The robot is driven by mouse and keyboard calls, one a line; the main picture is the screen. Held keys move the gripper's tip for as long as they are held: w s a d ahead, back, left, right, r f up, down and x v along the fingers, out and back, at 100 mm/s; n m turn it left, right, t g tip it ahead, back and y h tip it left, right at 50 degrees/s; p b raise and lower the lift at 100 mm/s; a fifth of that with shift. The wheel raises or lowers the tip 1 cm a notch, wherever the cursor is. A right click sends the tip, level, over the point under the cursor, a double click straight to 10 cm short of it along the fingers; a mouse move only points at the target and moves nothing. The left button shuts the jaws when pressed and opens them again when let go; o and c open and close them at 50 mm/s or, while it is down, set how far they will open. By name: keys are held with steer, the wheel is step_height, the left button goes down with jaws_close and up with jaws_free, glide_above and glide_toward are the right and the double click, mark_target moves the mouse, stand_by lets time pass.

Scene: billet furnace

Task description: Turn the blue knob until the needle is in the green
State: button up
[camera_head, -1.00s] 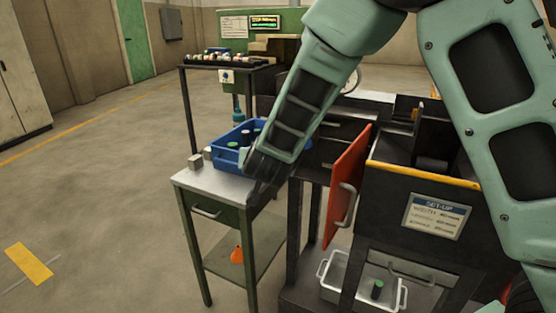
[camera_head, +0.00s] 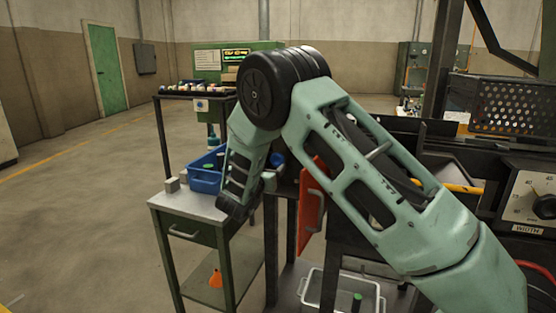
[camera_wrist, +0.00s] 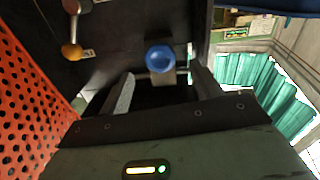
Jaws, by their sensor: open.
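The round blue knob (camera_wrist: 160,58) faces the wrist camera near the upper middle. It sits on a dark surface between and just beyond my fingertips. My gripper (camera_wrist: 161,72) is open, with one finger to each side of the knob; I cannot tell whether either finger touches it. In the head view, a small blue round part (camera_head: 277,159), likely the same knob, shows beside my wrist, partly hidden by my arm. No gauge needle or green band shows clearly in the current frames.
An orange ball-ended lever (camera_wrist: 72,50) and an orange perforated panel (camera_wrist: 28,95) lie left of my gripper in the wrist view. In the head view, a blue bin (camera_head: 205,181) stands on a side table (camera_head: 185,206), close to my forearm. A WIDTH dial panel (camera_head: 535,200) is at right.

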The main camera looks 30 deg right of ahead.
mark_target(277, 161)
steer(key=x, duration=0.8)
steer(key=shift+w+d, duration=0.15)
steer(key=shift+d, duration=0.1)
